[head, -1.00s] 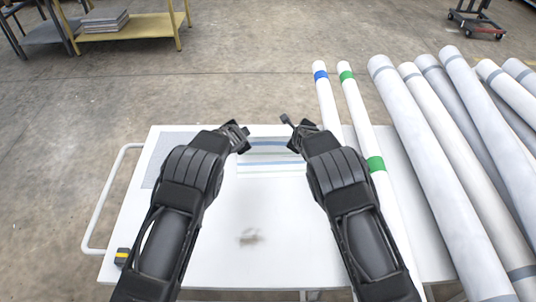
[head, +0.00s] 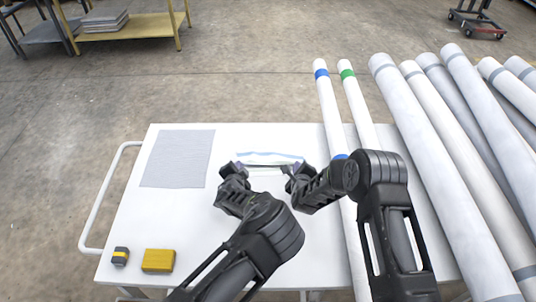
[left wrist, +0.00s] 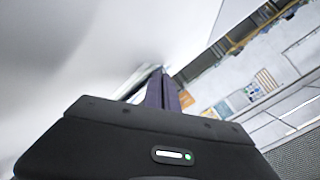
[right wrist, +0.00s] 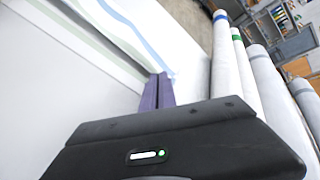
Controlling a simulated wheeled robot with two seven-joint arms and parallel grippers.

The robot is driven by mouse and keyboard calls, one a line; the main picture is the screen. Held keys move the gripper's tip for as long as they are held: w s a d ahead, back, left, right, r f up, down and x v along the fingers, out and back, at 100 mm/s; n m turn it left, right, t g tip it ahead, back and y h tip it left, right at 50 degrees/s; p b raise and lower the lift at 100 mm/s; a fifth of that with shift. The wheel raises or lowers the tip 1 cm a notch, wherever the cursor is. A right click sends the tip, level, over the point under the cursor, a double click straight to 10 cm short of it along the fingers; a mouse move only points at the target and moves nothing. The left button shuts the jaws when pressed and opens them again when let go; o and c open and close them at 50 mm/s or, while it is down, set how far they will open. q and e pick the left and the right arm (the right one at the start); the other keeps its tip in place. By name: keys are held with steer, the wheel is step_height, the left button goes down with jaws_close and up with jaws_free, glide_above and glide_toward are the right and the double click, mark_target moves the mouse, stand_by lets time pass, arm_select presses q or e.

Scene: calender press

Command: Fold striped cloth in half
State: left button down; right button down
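The striped cloth (head: 268,157), white with pale blue bands, is on the white table between my grippers, its far part curved and raised. My left gripper (head: 236,167) is at its left side and my right gripper (head: 291,171) at its right side, with the cloth stretched between them. In the right wrist view the cloth (right wrist: 128,28) shows blue and greenish stripes and runs to the closed fingers (right wrist: 157,92). In the left wrist view the fingers (left wrist: 164,92) are close together beside a white surface; their grip is partly hidden. My forearms hide the near table.
A grey sheet (head: 178,158) lies at the table's left. A yellow block (head: 158,260) and a small dark item with a yellow band (head: 120,256) sit at the near left.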

arm_select(q)
steer(key=c, duration=1.3)
jaws_free()
steer(key=shift+s, duration=0.2)
arm_select(e)
steer(key=c, duration=1.3)
jaws_free()
steer(key=shift+s, duration=0.2)
arm_select(q)
steer(key=s+r, duration=0.2)
steer(key=r, duration=0.1)
steer(key=s+r, duration=0.1)
steer(key=r, duration=0.2)
steer(key=s+r, duration=0.2)
steer(key=r, duration=0.1)
steer(key=shift+s, duration=0.35)
arm_select(e)
steer(key=s+r, duration=0.2)
steer(key=r, duration=0.1)
steer(key=s+r, duration=0.1)
steer(key=r, duration=0.2)
steer(key=s+r, duration=0.2)
steer(key=r, duration=0.1)
steer(key=shift+s, duration=0.3)
arm_select(q)
steer(key=shift+c, duration=0.5)
arm_select(e)
steer(key=shift+c, duration=0.5)
